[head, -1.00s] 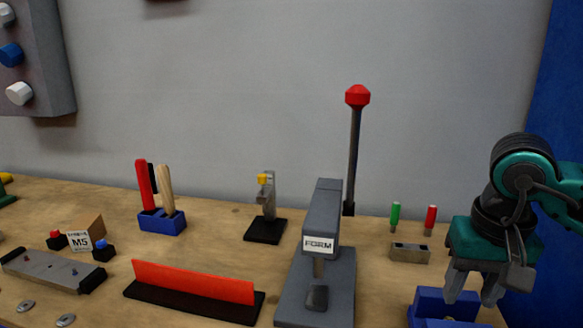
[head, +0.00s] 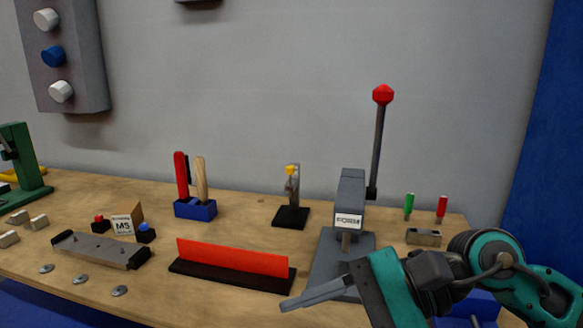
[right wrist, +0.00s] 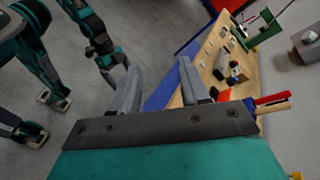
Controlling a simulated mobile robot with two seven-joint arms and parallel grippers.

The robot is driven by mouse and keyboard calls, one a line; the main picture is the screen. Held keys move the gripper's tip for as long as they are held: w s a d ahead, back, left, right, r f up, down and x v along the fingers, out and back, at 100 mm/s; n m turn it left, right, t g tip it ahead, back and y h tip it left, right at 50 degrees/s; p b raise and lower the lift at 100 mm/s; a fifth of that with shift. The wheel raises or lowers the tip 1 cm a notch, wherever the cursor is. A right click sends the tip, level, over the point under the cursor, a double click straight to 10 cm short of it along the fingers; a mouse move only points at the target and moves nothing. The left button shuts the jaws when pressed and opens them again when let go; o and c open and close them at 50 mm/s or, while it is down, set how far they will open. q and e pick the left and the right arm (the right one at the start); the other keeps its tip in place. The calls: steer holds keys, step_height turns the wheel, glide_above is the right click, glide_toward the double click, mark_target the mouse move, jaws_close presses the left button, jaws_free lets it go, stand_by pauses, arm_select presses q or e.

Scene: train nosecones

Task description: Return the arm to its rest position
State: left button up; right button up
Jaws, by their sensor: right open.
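My right arm reaches in from the right in the head view, in front of the bench's right end. Its gripper (head: 318,291) points left, seen edge-on, in front of the grey FORM press (head: 350,190). In the right wrist view the right gripper (right wrist: 157,76) has its two grey fingers apart with nothing between them. A teal and black arm, apparently my left, hangs at the upper left of that view. Its end (right wrist: 112,62) is small and partly behind a finger, so its jaws cannot be made out.
The wooden bench (head: 95,190) holds a red-fronted strip (head: 232,258), a grey plate (head: 100,250), a blue tool holder (head: 195,209) and a small yellow-topped stand (head: 291,215). A blue block (head: 480,300) is partly behind my right arm. Open floor (right wrist: 165,30) shows beside the bench.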

step_height(320, 180, up, 6)
steer(key=a+m+t+y, duration=0.2)
steer(key=m+y, duration=0.4)
steer(key=w+d+r+m+t+h, duration=0.15)
steer(key=w+d+m+t, duration=0.25)
steer(key=m+t, duration=0.7)
steer(key=w+d+r+m+t+h, duration=0.1)
steer(key=w+d+m+t+h, duration=0.45)
steer(key=m, duration=0.95)
steer(key=d+f+m+t+h, duration=0.1)
steer(key=d+f+m+h, duration=0.5)
steer(key=f+m+h, duration=0.85)
steer(key=s+d+f+m+g+y, duration=0.25)
steer(key=d+f+m+g, duration=0.2)
steer(key=f+m, duration=0.3)
steer(key=s+f+m+g, duration=0.4)
steer(key=s+f+g, duration=0.15)
steer(key=s, duration=0.35)
steer(key=s+f+m+g, duration=0.45)
steer(key=s+f, duration=0.25)
steer(key=s, duration=0.2)
steer(key=w+a+f+n+t+y, duration=0.1)
steer(key=w+a+f+t, duration=0.1)
steer(key=w+f+t, duration=0.5)
steer(key=shift+w+a+f, duration=0.25)
steer(key=shift+w+f, duration=0.05)
steer(key=shift+f, duration=0.75)
